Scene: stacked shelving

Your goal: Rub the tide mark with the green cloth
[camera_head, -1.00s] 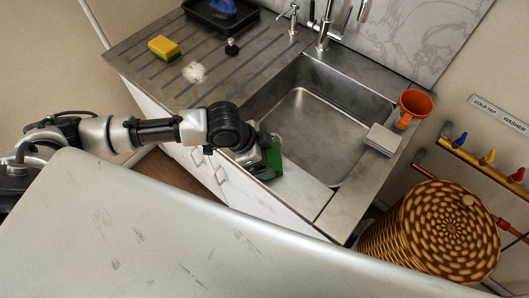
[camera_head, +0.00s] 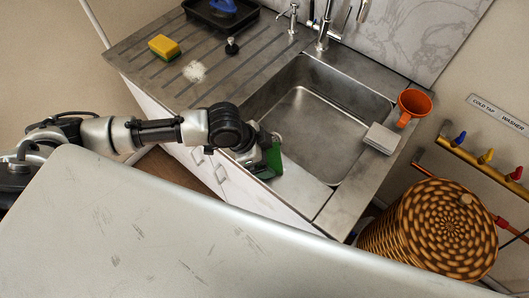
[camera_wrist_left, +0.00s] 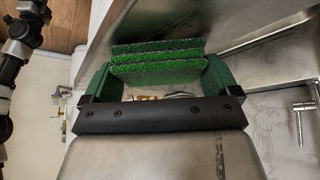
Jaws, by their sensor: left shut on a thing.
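The green cloth (camera_head: 272,163) is in my left gripper (camera_head: 268,152), at the front left rim of the sink (camera_head: 318,128). In the left wrist view the cloth (camera_wrist_left: 158,54) shows as stacked green folds in the left gripper (camera_wrist_left: 158,72). The gripper is shut on it. I cannot tell whether the cloth touches the sink wall. I cannot pick out the tide mark for sure; the sink's near inner wall is partly hidden by my gripper. My right gripper is not in view.
A yellow and green sponge (camera_head: 164,47) and a black plug (camera_head: 232,47) are on the drainer (camera_head: 135,62). An orange cup (camera_head: 413,104) and a pale block (camera_head: 381,138) stand at the sink's right rim. A wicker basket (camera_head: 433,228) and a tap (camera_head: 326,35) are nearby. The basin is empty.

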